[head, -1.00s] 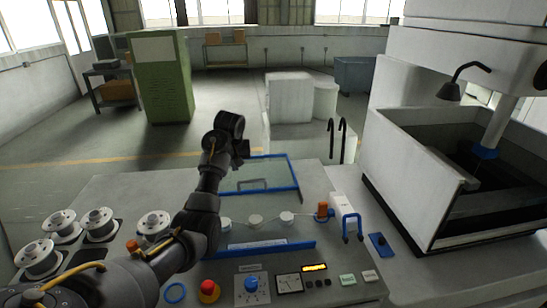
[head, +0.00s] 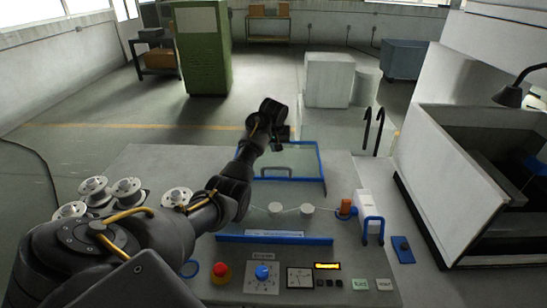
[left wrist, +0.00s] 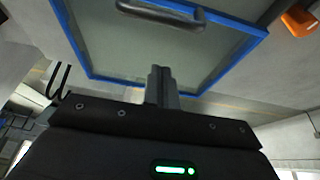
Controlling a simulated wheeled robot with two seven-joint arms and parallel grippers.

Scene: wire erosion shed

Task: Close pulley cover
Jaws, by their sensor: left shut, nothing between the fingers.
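The pulley cover (head: 308,162) is a clear panel in a blue frame with a grey handle (head: 277,170). It sits open behind the pulleys (head: 275,209), which are uncovered. My left gripper (head: 283,135) is at the cover's far edge, with its fingers shut and empty. In the left wrist view, the shut fingers (left wrist: 162,78) overlap the blue frame (left wrist: 110,78), and the handle (left wrist: 160,12) shows at the top. I cannot tell whether the fingers touch the frame. My right gripper is not in view.
A blue bar (head: 275,239) runs in front of the pulleys. A control panel with a red button (head: 221,272) is nearer. White spools (head: 126,189) are left; a large machine (head: 450,185) is far right.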

